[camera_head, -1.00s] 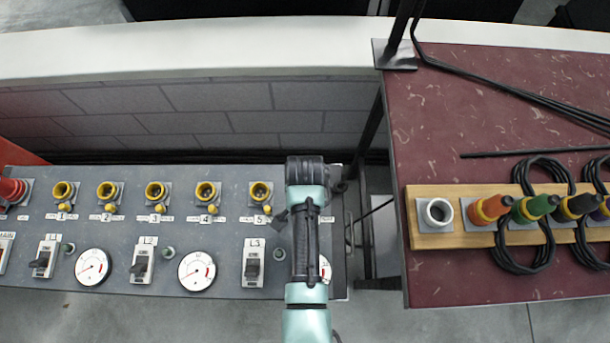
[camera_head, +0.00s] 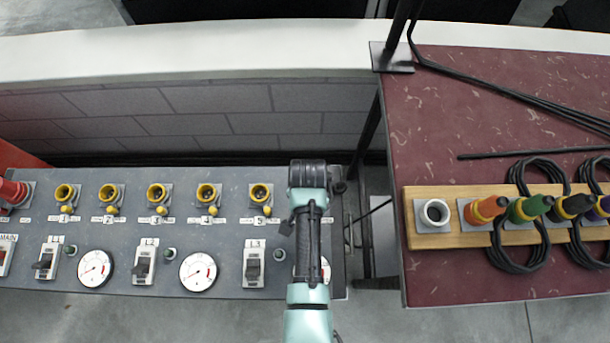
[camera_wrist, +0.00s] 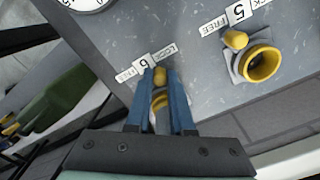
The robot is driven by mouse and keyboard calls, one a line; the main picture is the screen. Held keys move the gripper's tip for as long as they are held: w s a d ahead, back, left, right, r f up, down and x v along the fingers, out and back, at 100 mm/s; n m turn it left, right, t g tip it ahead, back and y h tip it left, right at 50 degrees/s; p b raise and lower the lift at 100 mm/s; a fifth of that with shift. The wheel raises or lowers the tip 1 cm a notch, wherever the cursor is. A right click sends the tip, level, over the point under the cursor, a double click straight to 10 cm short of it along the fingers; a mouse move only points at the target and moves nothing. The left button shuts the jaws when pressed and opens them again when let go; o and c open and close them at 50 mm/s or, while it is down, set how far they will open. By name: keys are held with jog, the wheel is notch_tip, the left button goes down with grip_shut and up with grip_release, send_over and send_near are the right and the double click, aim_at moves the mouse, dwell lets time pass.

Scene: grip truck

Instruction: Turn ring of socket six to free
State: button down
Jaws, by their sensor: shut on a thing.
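Socket six (camera_wrist: 158,101) is a yellow ring on the grey panel, seen between my fingers in the wrist view and partly hidden by them. Its round yellow knob (camera_wrist: 160,76) sits between the fingertips. The plate numbered 6 (camera_wrist: 143,65) has FREE (camera_wrist: 125,75) on its left and LOCK (camera_wrist: 166,53) on its right in the wrist view. The knob lies nearer the LOCK side. My gripper (camera_wrist: 160,80) has blue fingers and is shut on the knob. In the head view my arm hides socket six.
Socket five (camera_wrist: 260,63) is beside it, its knob towards FREE. The panel (camera_head: 225,230) also carries switches, dials and several yellow sockets. A red table (camera_head: 480,110) at right holds a wooden board (camera_head: 435,241) with coloured plugs and coiled cables.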

jog(key=d+n+p, duration=0.1)
jog(key=n, duration=0.1)
jog(key=d+n+p, duration=0.1)
jog(key=n, duration=0.1)
jog(key=shift+s+r, duration=0.1)
jog(key=shift+r, duration=0.05)
jog(key=shift+w+d+n+p, duration=0.15)
jog(key=shift+d+n+p, duration=0.25)
jog(key=shift+n, duration=0.75)
jog(key=shift+w+d+n+p, duration=0.1)
jog(key=shift+d+n+p, duration=0.3)
jog(key=shift+n, duration=0.75)
jog(key=shift+d, duration=0.1)
jog(key=c, duration=0.8)
grip_release()
notch_tip(320, 180, up, 13)
jog(key=shift+f+p, duration=0.15)
jog(key=shift+p, duration=0.65)
